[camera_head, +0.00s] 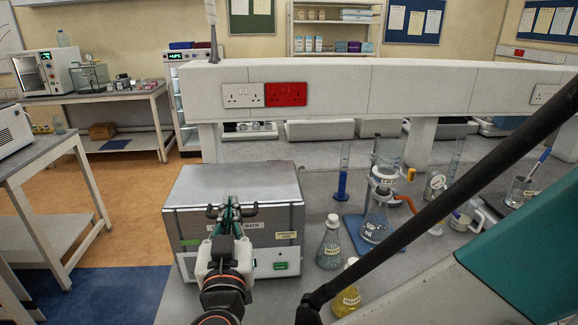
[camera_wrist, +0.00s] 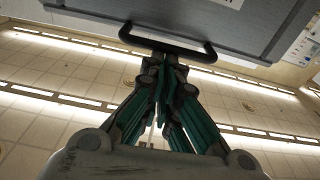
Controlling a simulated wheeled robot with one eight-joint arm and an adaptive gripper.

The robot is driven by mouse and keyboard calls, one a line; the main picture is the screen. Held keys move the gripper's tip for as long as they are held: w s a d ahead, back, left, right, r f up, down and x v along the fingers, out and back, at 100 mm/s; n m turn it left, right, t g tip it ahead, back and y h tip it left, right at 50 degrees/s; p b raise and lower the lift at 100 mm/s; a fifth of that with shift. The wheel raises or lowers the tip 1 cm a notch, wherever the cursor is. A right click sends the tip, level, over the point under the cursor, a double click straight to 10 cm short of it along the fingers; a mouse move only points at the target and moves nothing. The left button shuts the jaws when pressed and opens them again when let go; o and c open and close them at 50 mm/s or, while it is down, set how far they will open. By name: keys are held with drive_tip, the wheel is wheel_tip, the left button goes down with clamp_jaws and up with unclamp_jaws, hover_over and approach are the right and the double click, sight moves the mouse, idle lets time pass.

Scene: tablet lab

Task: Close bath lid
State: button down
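The water bath (camera_head: 190,255) is a grey metal box on the bench in the head view. Its lid (camera_head: 250,180) lies flat across the top and looks down; any narrow gap at its front edge is too small to tell. A black bar handle (camera_head: 252,209) sticks out at the front and also shows in the wrist view (camera_wrist: 207,52) against a grey panel. My gripper (camera_head: 229,212) is in front of the bath at the handle's middle. Its green fingers (camera_wrist: 162,66) are drawn together at the bar. Whether they touch it is unclear.
Right of the bath stand a clear flask (camera_head: 329,247), a yellow flask (camera_head: 347,300), a blue cylinder (camera_head: 342,180) and a glass apparatus on a stand (camera_head: 376,210). A white shelf (camera_head: 400,88) with sockets runs behind. Open floor (camera_head: 130,195) lies to the left.

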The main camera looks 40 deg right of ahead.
drive_tip(key=shift+s+d+f, duration=0.1)
drive_tip(key=shift+f, duration=0.5)
wheel_tip(320, 180, up, 5)
drive_tip(key=p, duration=0.4)
drive_tip(key=s+a+f+b, duration=0.3)
drive_tip(key=s+a+f, duration=0.1)
drive_tip(key=s, duration=0.2)
drive_tip(key=shift+s+a+f+b, duration=0.25)
drive_tip(key=shift+a+f+b, duration=0.05)
drive_tip(key=shift+a+b, duration=0.1)
